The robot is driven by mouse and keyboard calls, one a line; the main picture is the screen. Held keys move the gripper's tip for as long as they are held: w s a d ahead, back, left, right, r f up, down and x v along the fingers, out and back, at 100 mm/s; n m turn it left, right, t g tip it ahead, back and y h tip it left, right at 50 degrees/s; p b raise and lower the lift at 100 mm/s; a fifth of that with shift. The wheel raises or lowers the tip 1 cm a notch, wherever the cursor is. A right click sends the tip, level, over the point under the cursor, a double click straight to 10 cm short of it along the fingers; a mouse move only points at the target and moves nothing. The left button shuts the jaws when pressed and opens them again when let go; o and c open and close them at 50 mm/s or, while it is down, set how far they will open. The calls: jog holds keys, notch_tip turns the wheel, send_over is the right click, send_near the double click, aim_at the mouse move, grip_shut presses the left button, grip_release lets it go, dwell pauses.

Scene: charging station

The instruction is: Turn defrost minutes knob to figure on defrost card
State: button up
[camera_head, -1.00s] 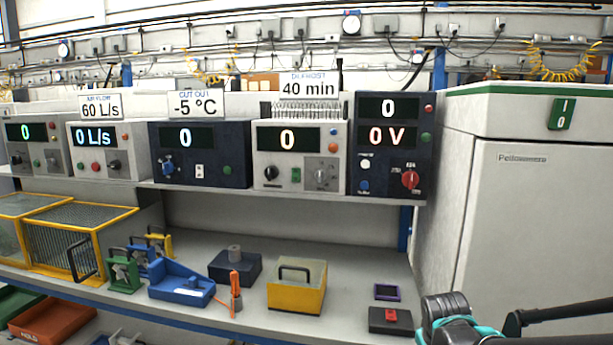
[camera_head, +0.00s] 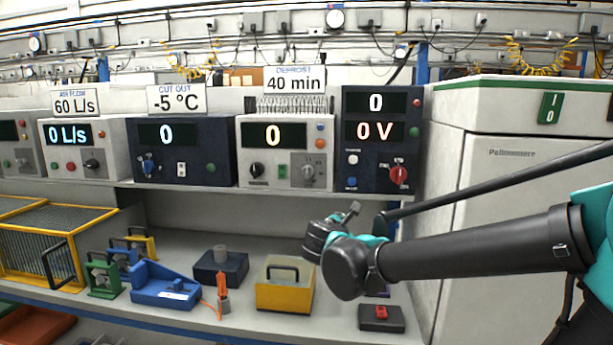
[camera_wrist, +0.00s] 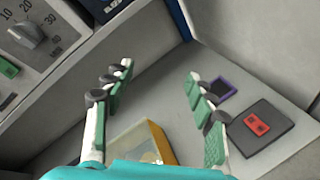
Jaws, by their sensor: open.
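The defrost card (camera_head: 294,80) reads "DEFROST 40 min" and stands on top of the white defrost unit (camera_head: 243,167). The unit's display (camera_head: 273,136) reads 0. Its front has a black knob (camera_head: 257,171) at left, a green switch and a grey scaled knob (camera_head: 308,172) at right. In the wrist view a grey knob (camera_wrist: 28,34) with a scale marked 10, 20 and higher shows at upper left. My gripper (camera_wrist: 158,82) is open and empty, over the bench and right of that knob. In the head view my gripper (camera_head: 345,218) is below and right of the unit, its fingers partly hidden.
A dark blue 0 V unit (camera_head: 353,120) stands right of the defrost unit. Below it on the bench are a yellow box (camera_head: 284,297), a grey block with a red switch (camera_head: 381,318) and several tools. A tall white cabinet (camera_head: 480,190) bounds the right.

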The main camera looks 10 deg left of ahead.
aim_at(307, 174)
jog(key=a+r+n+t+y, duration=0.35)
jog(key=a+r+n, duration=0.65)
jog(key=a, duration=0.4)
jog(key=shift+m+t, duration=0.35)
jog(key=shift+m, duration=0.25)
jog(key=w, duration=1.1)
jog(key=w+r, duration=0.1)
jog(key=w, duration=0.4)
jog(key=shift+w+d, duration=0.3)
jog(key=shift+w, duration=0.1)
jog(key=c, duration=1.2)
